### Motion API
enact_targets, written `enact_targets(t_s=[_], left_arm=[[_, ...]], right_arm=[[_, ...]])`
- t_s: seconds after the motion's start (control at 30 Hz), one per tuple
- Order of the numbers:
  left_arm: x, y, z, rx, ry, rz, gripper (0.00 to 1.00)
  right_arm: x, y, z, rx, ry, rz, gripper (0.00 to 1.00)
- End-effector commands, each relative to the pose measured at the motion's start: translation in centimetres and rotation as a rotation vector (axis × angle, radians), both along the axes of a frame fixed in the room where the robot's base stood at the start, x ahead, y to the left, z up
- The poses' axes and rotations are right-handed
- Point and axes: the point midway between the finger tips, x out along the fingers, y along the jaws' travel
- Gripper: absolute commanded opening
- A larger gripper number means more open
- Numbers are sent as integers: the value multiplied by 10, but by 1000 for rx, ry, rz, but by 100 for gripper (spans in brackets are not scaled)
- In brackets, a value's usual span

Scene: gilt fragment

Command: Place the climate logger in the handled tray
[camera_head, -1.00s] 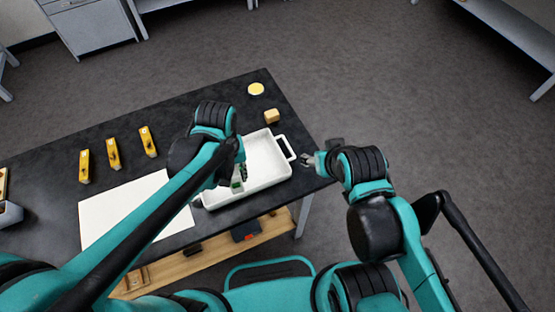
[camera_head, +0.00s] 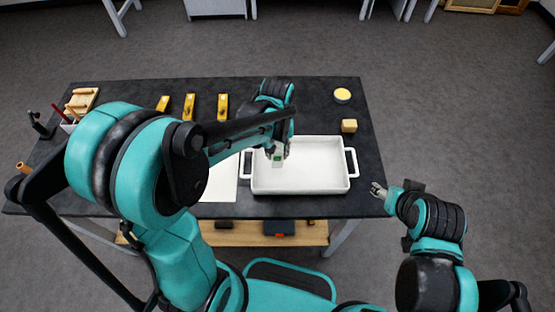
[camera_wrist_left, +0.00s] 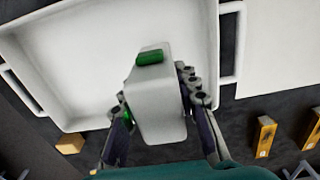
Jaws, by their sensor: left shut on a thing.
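The climate logger is a pale grey block with a green patch; it shows in the left wrist view (camera_wrist_left: 158,100) and small in the head view (camera_head: 277,159). My left gripper (camera_head: 277,150) is shut on it, with a finger on each side in the left wrist view (camera_wrist_left: 160,110). The handled tray (camera_head: 300,187) is a white rectangular dish with a handle at each end. The logger is over the left part of the tray. I cannot tell whether it touches the tray floor. My right gripper (camera_head: 378,190) is off the table's right edge, small in view; its opening is unclear.
A yellow block (camera_head: 349,126) and a yellow disc (camera_head: 342,95) lie behind and right of the tray. Several yellow items (camera_head: 190,106) stand at the back left. A white sheet (camera_head: 222,184) lies left of the tray. The dark table (camera_head: 330,90) ends just right of the tray.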

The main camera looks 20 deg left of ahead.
Motion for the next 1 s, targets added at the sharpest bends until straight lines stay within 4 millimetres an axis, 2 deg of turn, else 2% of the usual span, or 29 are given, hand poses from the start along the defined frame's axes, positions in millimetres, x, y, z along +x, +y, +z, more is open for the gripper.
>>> enact_targets(t_s=[0.3,0.67,0.7,0.77,1.0], left_arm=[[0,0,-40,0,0,0,0],[0,0,-43,0,0,0,0],[0,0,-44,0,0,0,33],[0,0,-43,0,0,0,49],[0,0,-42,0,0,0,51]], right_arm=[[0,0,-18,0,0,0,55],[0,0,-20,0,0,0,55],[0,0,-21,0,0,0,55],[0,0,-20,0,0,0,55],[0,0,-19,0,0,0,55]])
